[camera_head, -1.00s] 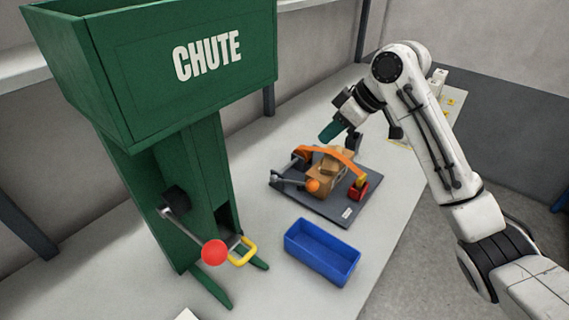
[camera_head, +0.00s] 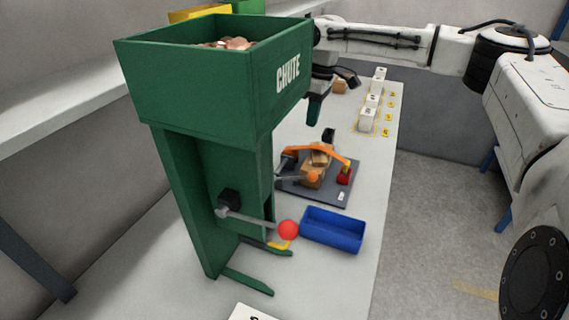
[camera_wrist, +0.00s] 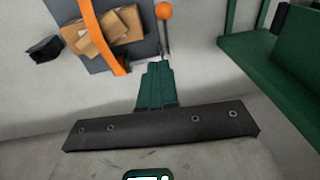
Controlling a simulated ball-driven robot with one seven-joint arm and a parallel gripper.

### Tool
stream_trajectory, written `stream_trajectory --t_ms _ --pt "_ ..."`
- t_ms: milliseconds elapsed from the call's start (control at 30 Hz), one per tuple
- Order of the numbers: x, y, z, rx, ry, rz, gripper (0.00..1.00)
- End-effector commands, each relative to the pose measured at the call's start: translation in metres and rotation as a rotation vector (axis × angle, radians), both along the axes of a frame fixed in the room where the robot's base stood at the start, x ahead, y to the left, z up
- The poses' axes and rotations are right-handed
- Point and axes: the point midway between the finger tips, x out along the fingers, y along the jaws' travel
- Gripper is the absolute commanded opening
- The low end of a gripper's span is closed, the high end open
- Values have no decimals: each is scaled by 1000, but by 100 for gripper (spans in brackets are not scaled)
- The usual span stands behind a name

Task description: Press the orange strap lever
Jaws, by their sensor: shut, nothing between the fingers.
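The strap lever is a grey rod with an orange ball knob (camera_head: 312,176), on a dark grey base plate (camera_head: 325,193). The knob also shows at the top of the wrist view (camera_wrist: 164,11). An orange strap (camera_head: 330,152) arches over brown boxes (camera_head: 309,178) on the plate. My gripper (camera_head: 314,110) has dark green fingers, shut and empty, above and behind the plate in the head view, close to the chute. In the wrist view its fingertips (camera_wrist: 158,66) point toward the lever, with a visible gap to the knob.
A green chute (camera_head: 205,85) full of copper pieces stands left, with a red-ball lever (camera_head: 288,230). A blue bin (camera_head: 333,230) sits in front of the plate. White blocks (camera_head: 368,118) stand at the back right of the table. A green edge (camera_wrist: 270,65) is right of my fingers.

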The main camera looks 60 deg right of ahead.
Motion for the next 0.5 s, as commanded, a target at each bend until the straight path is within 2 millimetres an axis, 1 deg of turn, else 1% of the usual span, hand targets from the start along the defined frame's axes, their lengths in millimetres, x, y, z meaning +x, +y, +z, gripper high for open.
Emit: stream_trajectory --t_ms 67,367,500 --pt "-4 -3 0 0 5 -10 0" --pt "-4 -2 -1 0 5 -8 0" --pt "-3 -1 -8 1 5 -7 0"
